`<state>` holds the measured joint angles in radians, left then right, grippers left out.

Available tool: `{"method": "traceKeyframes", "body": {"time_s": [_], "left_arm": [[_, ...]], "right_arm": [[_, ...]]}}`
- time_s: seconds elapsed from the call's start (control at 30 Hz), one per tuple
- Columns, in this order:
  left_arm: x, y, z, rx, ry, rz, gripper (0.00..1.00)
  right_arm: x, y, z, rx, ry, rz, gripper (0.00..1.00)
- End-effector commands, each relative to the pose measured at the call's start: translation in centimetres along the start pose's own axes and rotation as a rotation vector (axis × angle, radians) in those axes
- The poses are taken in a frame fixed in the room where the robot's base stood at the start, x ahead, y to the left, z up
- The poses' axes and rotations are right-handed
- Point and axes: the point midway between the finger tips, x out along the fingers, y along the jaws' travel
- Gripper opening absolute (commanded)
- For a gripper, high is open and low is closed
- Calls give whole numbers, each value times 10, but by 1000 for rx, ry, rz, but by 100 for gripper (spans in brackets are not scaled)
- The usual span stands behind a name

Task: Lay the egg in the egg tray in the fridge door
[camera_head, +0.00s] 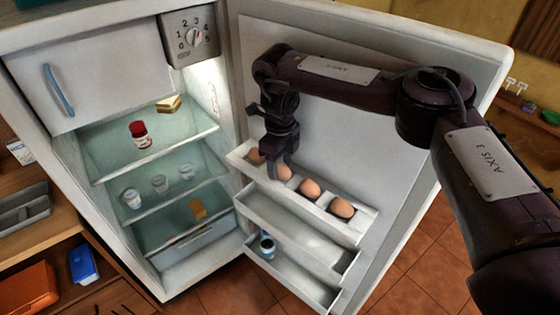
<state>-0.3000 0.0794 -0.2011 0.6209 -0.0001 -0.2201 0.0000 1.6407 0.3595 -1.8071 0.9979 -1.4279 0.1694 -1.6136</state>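The egg tray (364,222) is the top shelf on the inside of the open fridge door (375,150). Brown eggs sit along it: one at the left end (256,157), one right of the middle (310,188) and one near the right end (342,208). Another egg (284,172) is at the fingertips of my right gripper (281,168), low over the left part of the tray. The fingers point down beside this egg and partly hide it; whether they press on it is too small to tell. My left gripper is out of view.
Two lower door shelves hang below the tray; one holds a small dark jar (267,246). The fridge interior on the left holds a red-capped jar (139,134), cheese (168,104) and several glasses. A blue item (83,264) lies in the counter at left.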

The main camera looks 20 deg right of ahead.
Motion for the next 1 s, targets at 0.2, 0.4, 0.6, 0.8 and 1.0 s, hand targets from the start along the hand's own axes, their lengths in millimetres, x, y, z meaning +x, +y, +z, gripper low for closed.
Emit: {"method": "traceKeyframes", "body": {"time_s": [0.2, 0.4, 0.6, 0.8, 1.0], "left_arm": [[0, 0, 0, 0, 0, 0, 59], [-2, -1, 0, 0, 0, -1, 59], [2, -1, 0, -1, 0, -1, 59], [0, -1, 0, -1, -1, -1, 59], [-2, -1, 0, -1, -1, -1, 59]], "right_arm": [[0, 0, 0, 0, 0, 0, 59], [-7, 0, 0, 0, -1, -1, 59], [-42, -1, 1, -1, -4, -6, 59], [-87, -1, 1, -1, -3, -6, 59], [-117, 0, 1, -1, -1, -3, 59]]}}
